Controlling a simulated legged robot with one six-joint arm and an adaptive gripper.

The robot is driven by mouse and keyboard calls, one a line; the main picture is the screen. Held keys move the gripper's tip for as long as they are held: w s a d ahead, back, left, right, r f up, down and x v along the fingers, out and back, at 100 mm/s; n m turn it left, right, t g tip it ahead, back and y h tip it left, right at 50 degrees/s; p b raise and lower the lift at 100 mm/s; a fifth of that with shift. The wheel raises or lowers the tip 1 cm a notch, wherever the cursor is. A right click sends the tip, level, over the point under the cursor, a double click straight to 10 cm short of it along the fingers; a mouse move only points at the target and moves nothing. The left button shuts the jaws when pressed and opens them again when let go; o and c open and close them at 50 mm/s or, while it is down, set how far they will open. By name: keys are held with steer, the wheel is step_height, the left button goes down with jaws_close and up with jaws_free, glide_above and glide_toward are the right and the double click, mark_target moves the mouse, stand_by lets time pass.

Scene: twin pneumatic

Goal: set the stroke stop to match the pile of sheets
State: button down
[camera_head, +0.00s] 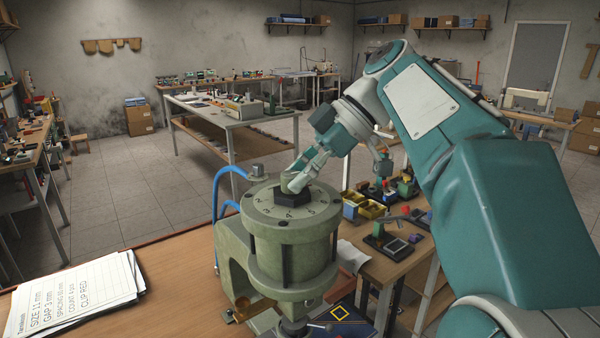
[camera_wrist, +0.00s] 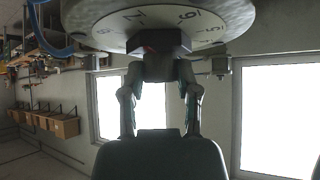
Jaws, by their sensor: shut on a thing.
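The green press (camera_head: 290,245) has a round dial (camera_head: 265,208) with numbers on its top. A dark block-shaped knob (camera_head: 292,198) sits on the dial. My gripper (camera_head: 293,184) comes down on this knob from the upper right. In the wrist view the two fingers of my gripper (camera_wrist: 160,78) are shut on the dark knob (camera_wrist: 158,42), with the numbered dial (camera_wrist: 110,27) right behind it. Which number the knob points to cannot be told. A stack of white sheets (camera_head: 75,295) lies on the wooden bench at the lower left, the top one printed with sizes and a count.
Blue hoses (camera_head: 218,190) run up the left side of the press. A side table (camera_head: 400,265) at the right holds small bins and tools. The bench (camera_head: 175,275) between sheets and press is clear.

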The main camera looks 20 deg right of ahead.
steer(key=shift+w+a, duration=0.1)
steer(key=shift+a, duration=0.7)
steer(key=shift+d, duration=0.1)
